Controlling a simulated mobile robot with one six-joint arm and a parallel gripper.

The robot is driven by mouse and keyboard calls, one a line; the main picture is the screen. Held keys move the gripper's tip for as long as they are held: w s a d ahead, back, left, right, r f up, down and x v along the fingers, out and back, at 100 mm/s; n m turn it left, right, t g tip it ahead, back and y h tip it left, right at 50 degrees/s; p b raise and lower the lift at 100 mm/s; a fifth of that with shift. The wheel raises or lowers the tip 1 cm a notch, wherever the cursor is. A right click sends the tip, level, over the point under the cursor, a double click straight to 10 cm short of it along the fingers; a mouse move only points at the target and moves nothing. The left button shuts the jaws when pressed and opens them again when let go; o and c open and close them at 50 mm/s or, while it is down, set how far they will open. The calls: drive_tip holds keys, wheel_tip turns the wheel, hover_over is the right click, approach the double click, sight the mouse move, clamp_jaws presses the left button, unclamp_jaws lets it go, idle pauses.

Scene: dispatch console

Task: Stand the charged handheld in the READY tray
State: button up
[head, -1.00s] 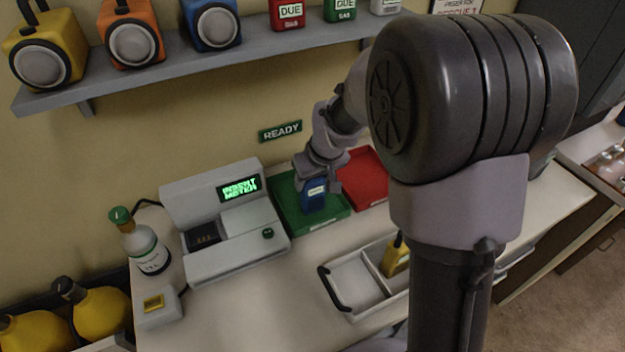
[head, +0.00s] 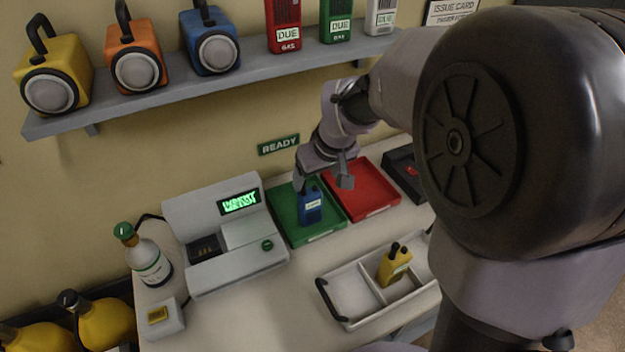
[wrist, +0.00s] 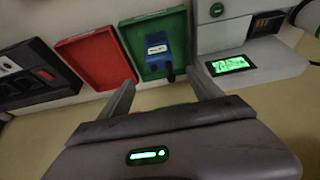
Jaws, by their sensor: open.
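A blue handheld (head: 311,206) with a pale label stands upright in the green tray (head: 326,232), below the green READY sign (head: 279,145) on the wall. The handheld also shows in the wrist view (wrist: 157,52), inside the green tray (wrist: 131,35). My gripper (head: 324,177) is open and empty, above and behind the handheld. In the wrist view its two fingers (wrist: 165,95) are spread wide with a gap to the handheld. Whether this handheld is charged cannot be read.
A red tray (head: 388,207) lies to the right of the green one. A grey console with a lit screen (head: 239,203) stands to the left. In front, a divided white carrier (head: 348,290) holds a yellow handheld (head: 392,266). A shelf (head: 165,98) with lamps hangs above.

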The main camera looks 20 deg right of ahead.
drive_tip(key=s+a+r+m, duration=0.1)
drive_tip(key=s+r+m, duration=0.1)
drive_tip(key=s, duration=0.5)
drive_tip(key=s+a+r+m, duration=0.2)
drive_tip(key=s+r, duration=0.2)
drive_tip(key=s, duration=0.4)
drive_tip(key=s+a+r+m+t+y, duration=0.1)
drive_tip(key=s+r+m, duration=0.1)
drive_tip(key=s, duration=0.6)
drive_tip(key=shift+s+a+r+m, duration=0.25)
drive_tip(key=shift+a+r+m, duration=0.1)
drive_tip(key=shift+r, duration=0.1)
